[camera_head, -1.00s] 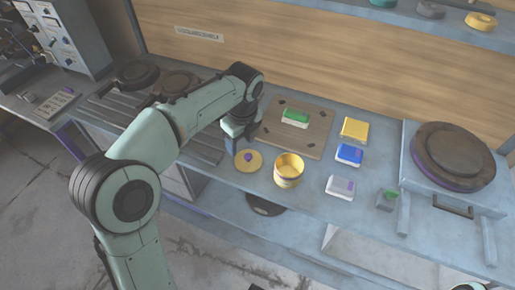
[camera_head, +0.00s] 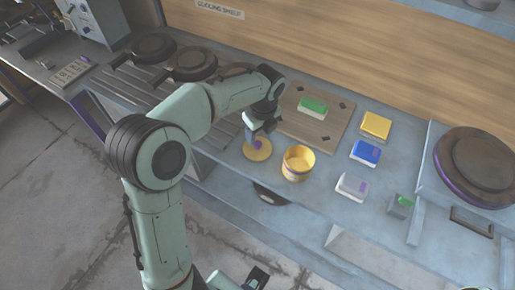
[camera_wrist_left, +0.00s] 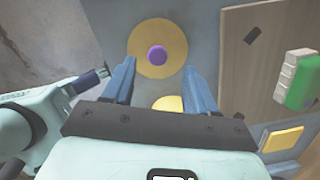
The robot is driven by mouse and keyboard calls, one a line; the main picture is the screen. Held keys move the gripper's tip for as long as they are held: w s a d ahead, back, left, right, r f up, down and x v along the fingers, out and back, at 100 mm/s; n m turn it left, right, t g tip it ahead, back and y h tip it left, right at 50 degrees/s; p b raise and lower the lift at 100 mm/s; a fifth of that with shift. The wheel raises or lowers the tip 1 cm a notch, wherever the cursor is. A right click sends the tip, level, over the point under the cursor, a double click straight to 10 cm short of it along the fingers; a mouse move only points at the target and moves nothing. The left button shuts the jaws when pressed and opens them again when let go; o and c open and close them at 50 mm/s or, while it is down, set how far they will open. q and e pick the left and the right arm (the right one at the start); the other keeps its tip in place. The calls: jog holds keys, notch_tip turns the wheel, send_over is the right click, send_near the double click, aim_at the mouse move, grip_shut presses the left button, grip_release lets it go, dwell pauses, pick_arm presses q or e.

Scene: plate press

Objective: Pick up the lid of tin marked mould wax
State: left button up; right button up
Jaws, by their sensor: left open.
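The lid (camera_head: 262,155) is a flat yellow disc with a purple knob, lying on the bench beside an open yellow tin (camera_head: 299,165). No marking on the tin is readable. My left gripper (camera_head: 254,136) is over the lid, pointing down, open and empty. In the left wrist view the lid (camera_wrist_left: 143,62) lies beyond the two fingertips (camera_wrist_left: 159,70), with the knob roughly in line with the gap between them. Part of the tin (camera_wrist_left: 168,103) shows between the fingers. What seems to be my right gripper (camera_head: 257,278) is at the bottom edge; its jaws are unclear.
A wooden board (camera_head: 310,131) with a green-and-white block (camera_head: 313,107) lies behind the tin. Yellow (camera_head: 376,125), blue (camera_head: 365,153) and white (camera_head: 352,186) blocks stand to the right. A round plate press (camera_head: 476,165) is at far right. Dark round plates (camera_head: 190,64) lie at back left.

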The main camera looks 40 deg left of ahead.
aim_at(257, 143)
pick_arm(q)
jog(key=f, duration=0.4)
jog(key=shift+a+f, duration=0.25)
jog(key=shift+f, duration=0.05)
grip_shut()
jog(key=shift+r, duration=0.1)
